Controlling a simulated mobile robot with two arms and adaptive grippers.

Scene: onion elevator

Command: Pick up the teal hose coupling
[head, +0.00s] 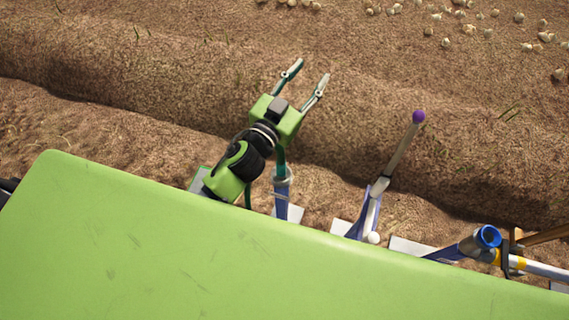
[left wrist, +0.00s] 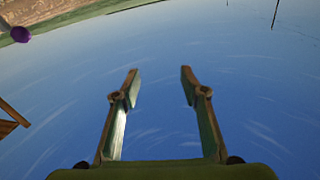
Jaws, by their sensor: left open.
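My left gripper (head: 306,78) is open and empty, its two fingers spread and pointing up and to the right in the head view. In the left wrist view its fingers (left wrist: 159,84) stand apart with only sky between them. A dark teal, hose-like piece (head: 281,157) shows just below the gripper's body, at the top of a blue-grey holder (head: 283,183). I cannot tell whether this piece is the coupling, as my gripper and arm partly cover it. The fingers are apart from it and point away. My right gripper is not in view.
A lever with a purple knob (head: 418,116) rises right of my gripper; the knob (left wrist: 20,34) also shows in the left wrist view. A blue open pipe end (head: 488,237) stands farther right. A green panel (head: 200,250) fills the front. Bare soil lies behind, with scattered onions (head: 470,28).

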